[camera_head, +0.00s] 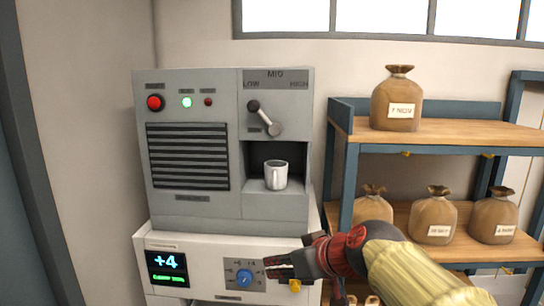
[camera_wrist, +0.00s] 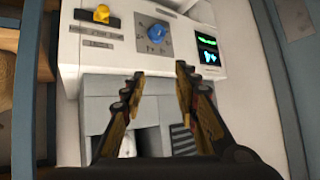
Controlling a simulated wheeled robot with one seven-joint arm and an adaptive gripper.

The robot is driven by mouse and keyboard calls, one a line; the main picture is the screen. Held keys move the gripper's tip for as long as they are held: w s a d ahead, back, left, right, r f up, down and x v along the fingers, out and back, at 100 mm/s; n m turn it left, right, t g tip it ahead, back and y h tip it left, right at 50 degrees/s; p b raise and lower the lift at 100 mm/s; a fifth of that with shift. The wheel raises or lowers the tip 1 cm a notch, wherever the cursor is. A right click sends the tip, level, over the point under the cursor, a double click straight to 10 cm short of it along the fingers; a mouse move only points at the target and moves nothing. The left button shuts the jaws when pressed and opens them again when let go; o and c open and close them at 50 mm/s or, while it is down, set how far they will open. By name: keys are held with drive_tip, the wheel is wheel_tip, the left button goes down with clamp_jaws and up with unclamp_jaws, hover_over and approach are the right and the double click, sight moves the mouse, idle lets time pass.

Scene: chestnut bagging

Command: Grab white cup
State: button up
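My gripper (camera_head: 278,270) is below and in front of the cup in the head view, near the lower control panel and clear of the cup. In the wrist view my gripper (camera_wrist: 160,72) shows two fingers spread apart with nothing between the tips. A pale patch low behind the left finger in that view may be the cup, but it is mostly hidden.
The lower white panel has a blue knob (camera_head: 244,278) and a lit "+4" display (camera_head: 167,262). A lever (camera_head: 265,119) hangs above the cup. To the right, a shelf (camera_head: 455,131) holds a brown sack (camera_head: 397,98) on top and several below. The recess front is open.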

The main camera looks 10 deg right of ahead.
drive_tip(key=w+d+r+t+p, duration=0.2)
drive_tip(key=w+r+p, duration=0.1)
drive_tip(key=w+r, duration=0.35)
drive_tip(key=w+d+r+t+p, duration=0.1)
drive_tip(key=w+d+r+p, duration=0.2)
drive_tip(key=w+r, duration=0.4)
drive_tip(key=p+x, duration=0.1)
drive_tip(key=x, duration=0.5)
drive_tip(key=shift+f+n+p, duration=0.15)
drive_tip(key=shift+n+p, duration=0.15)
drive_tip(key=shift+p, duration=0.05)
drive_tip(key=shift+w+d, duration=0.1)
drive_tip(key=c, duration=0.7)
clamp_jaws()
